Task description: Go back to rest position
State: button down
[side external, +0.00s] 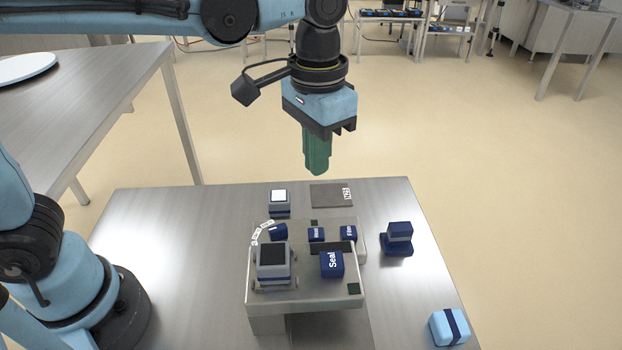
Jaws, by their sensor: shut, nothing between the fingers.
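My gripper (317,168) has green fingers that are shut with nothing between them. It points straight down and hangs in the air above the far edge of the metal table (180,240). It is well clear of the tray sealer (305,295), which stands on the table nearer the camera. The sealer has a dark-topped block (273,262) at its left and a blue block marked "Seal" (332,264) at its right. Smaller blue blocks (316,234) sit behind these. No rest position is marked in view.
A white-topped device (279,200) and a grey plate (331,195) are near the table's far edge. A dark blue stacked item (398,236) stands to the right. A light blue box with a dark band (449,327) lies at the front right corner. Another metal table (90,110) stands at left.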

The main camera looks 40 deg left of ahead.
jog(key=s+a+f+n+t, duration=0.1)
jog(key=s+a+f+t, duration=0.1)
jog(key=a, duration=0.6)
jog(key=s+a+f+n+t, duration=0.2)
jog(key=a+t, duration=0.3)
jog(key=a, duration=0.2)
jog(key=shift+s+a+f, duration=0.25)
jog(key=shift+s+a, duration=0.1)
jog(key=shift+a, duration=0.05)
